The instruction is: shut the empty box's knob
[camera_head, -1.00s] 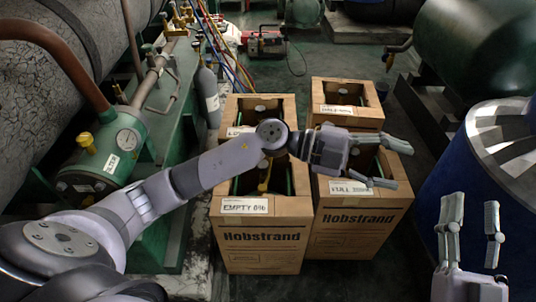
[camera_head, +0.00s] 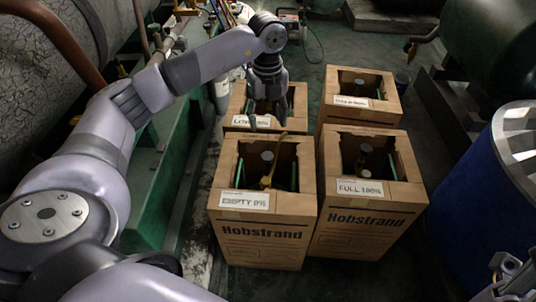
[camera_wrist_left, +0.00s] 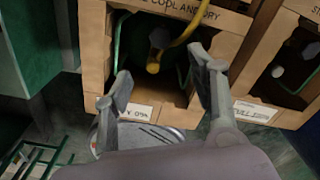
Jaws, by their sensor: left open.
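The empty box (camera_head: 262,229), a brown carton with an "EMPTY 0%" label (camera_head: 244,200), stands at the front left of the group. Inside it show a round grey top (camera_head: 267,156), probably the knob, and a yellow hose (camera_head: 268,176). My left gripper (camera_head: 267,118) points down, open and empty, above the box's back edge. In the left wrist view its spread fingers (camera_wrist_left: 162,82) are over the box opening, with the yellow hose end (camera_wrist_left: 153,67) and grey top (camera_wrist_left: 160,38) beyond them. My right gripper (camera_head: 507,268) is partly cut off at the lower right.
The "FULL 100%" box (camera_head: 362,225) stands close on the right. Two more cartons stand behind, one at back left (camera_head: 236,104) and one at back right (camera_head: 362,114). A blue drum (camera_head: 465,195) is at the right, and green machinery (camera_head: 165,185) at the left.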

